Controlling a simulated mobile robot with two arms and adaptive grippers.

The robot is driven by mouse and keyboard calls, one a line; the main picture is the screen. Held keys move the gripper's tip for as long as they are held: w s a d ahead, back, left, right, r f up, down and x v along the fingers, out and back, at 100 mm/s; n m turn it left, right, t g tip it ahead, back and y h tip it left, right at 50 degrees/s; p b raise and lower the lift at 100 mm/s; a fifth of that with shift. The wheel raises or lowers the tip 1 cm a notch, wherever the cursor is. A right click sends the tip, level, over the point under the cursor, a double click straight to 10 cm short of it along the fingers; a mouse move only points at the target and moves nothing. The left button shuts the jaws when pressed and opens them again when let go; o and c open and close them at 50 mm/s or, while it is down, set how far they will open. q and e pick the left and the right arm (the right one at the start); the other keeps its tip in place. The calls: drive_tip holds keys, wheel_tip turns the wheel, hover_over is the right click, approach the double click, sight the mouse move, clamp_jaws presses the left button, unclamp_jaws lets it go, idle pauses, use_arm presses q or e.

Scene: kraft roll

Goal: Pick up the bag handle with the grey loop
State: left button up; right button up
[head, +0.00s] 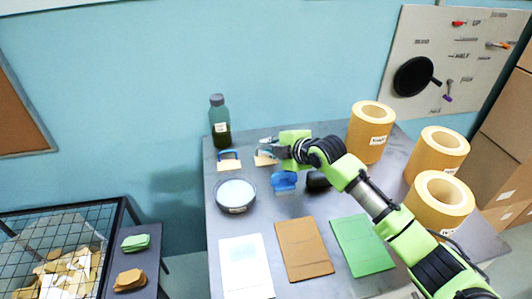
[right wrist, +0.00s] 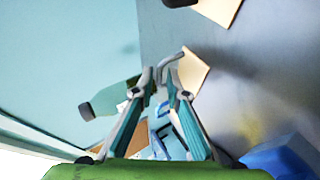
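The bag handle with the grey loop lies near the back of the table. Its tan card (head: 264,161) shows just left of my right gripper (head: 266,147). In the right wrist view the grey loop (right wrist: 171,62) curves at the fingertips of my right gripper (right wrist: 160,84), with the tan card (right wrist: 193,73) just beyond. The two fingertips are close together around part of the loop; whether they press on it is unclear. A second handle, with a blue loop (head: 228,154) on a tan card, lies to the left. My left gripper is out of view.
A dark green bottle (head: 219,122) stands behind, and a round pale-topped tin (head: 235,193) in front left. A blue object (head: 284,181) and a black one (head: 317,181) lie nearby. Kraft rolls (head: 370,132) stand right. White, brown (head: 303,248) and green sheets lie in front.

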drive_tip(key=shift+x, duration=1)
clamp_jaws()
